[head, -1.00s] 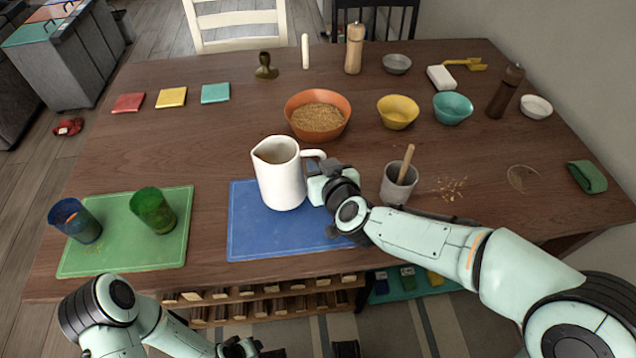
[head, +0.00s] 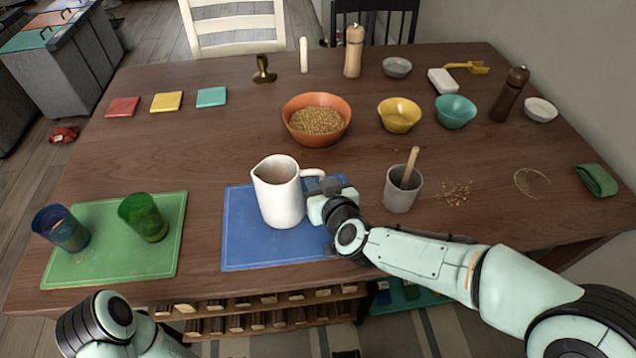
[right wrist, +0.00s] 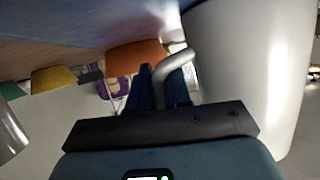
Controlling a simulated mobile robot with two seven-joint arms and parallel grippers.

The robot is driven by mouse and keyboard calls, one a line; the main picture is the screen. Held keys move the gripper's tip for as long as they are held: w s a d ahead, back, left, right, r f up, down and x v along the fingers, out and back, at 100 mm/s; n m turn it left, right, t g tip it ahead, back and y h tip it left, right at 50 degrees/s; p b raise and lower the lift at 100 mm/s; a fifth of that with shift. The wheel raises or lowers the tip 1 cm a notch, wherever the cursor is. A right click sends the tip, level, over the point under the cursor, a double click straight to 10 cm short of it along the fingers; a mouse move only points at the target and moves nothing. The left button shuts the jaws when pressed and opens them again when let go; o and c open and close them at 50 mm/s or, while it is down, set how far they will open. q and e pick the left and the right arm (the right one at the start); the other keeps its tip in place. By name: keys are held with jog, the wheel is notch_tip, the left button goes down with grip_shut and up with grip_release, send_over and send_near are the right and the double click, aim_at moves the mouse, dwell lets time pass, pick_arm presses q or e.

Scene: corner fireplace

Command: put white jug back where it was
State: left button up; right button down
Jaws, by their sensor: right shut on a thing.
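The white jug (head: 278,193) stands upright over the blue mat (head: 240,245) in the head view, spout to the left and handle to the right. I cannot tell whether its base touches the mat. My right gripper (head: 328,186) is at the jug's right side, shut on its handle. In the right wrist view the fingers (right wrist: 158,88) close around the handle (right wrist: 177,60), and the jug's pale wall (right wrist: 250,70) fills the right side. My left arm is at the lower left of the head view; its gripper is out of the picture.
A green mat (head: 110,270) with a blue cup (head: 62,229) and a green cup (head: 144,217) lies left. A grey mortar with pestle (head: 402,190) stands close to my right forearm. An orange bowl (head: 317,120) is behind the jug. The table between the mats and the coloured tiles is clear.

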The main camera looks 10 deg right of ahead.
jog(key=c, duration=1.1)
grip_release()
jog(key=shift+r, duration=0.1)
jog(key=p+v, duration=0.2)
jog(key=v, duration=0.4)
jog(key=shift+r, duration=0.2)
pick_arm(q)
notch_tip(320, 180, up, 6)
jog(key=d+p, duration=0.2)
jog(key=shift+d+f, duration=0.15)
jog(key=shift+d, duration=0.05)
pick_arm(e)
jog(key=v, duration=0.6)
jog(key=shift+s+f, duration=0.1)
jog(key=shift+f, duration=0.15)
pick_arm(q)
jog(key=shift+s, duration=0.1)
